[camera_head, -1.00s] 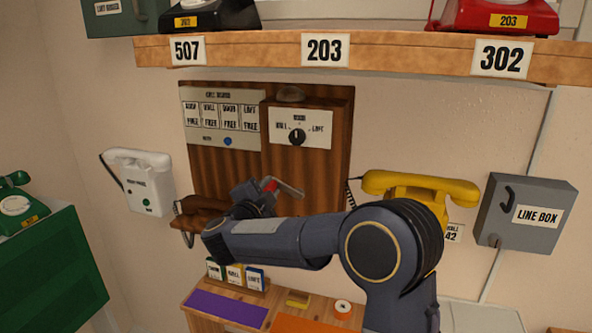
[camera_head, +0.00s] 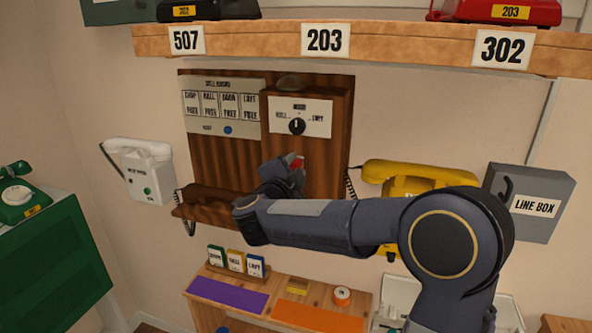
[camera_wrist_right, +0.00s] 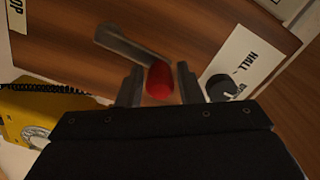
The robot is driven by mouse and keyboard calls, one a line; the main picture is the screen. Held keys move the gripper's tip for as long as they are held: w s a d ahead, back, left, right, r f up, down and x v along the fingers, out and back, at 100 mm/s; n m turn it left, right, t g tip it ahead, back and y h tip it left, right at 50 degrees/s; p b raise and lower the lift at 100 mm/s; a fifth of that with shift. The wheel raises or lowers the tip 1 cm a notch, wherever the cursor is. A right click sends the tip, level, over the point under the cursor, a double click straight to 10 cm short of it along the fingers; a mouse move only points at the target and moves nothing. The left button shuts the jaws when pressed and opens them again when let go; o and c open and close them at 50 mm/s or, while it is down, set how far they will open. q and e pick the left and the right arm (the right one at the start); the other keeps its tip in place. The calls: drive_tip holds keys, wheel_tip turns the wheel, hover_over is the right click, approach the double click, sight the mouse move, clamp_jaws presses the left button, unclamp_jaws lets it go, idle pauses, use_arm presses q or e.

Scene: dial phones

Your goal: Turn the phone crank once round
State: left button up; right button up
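The wooden wall phone (camera_head: 315,163) hangs at the middle of the head view. Its crank shows in the right wrist view as a grey metal arm (camera_wrist_right: 122,44) ending in a red knob (camera_wrist_right: 160,80). My left gripper is not in view.
A brown handset (camera_head: 215,194) lies left of my right gripper. A yellow phone (camera_head: 415,174) and a grey line box (camera_head: 540,190) are to the right, a white wall phone (camera_head: 140,170) to the left. A shelf (camera_head: 400,45) runs above; a wooden desk (camera_head: 270,293) stands below.

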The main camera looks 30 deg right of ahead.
drive_tip(key=shift+o, duration=0.8)
drive_tip(key=v, duration=0.7)
drive_tip(key=shift+b, duration=0.3)
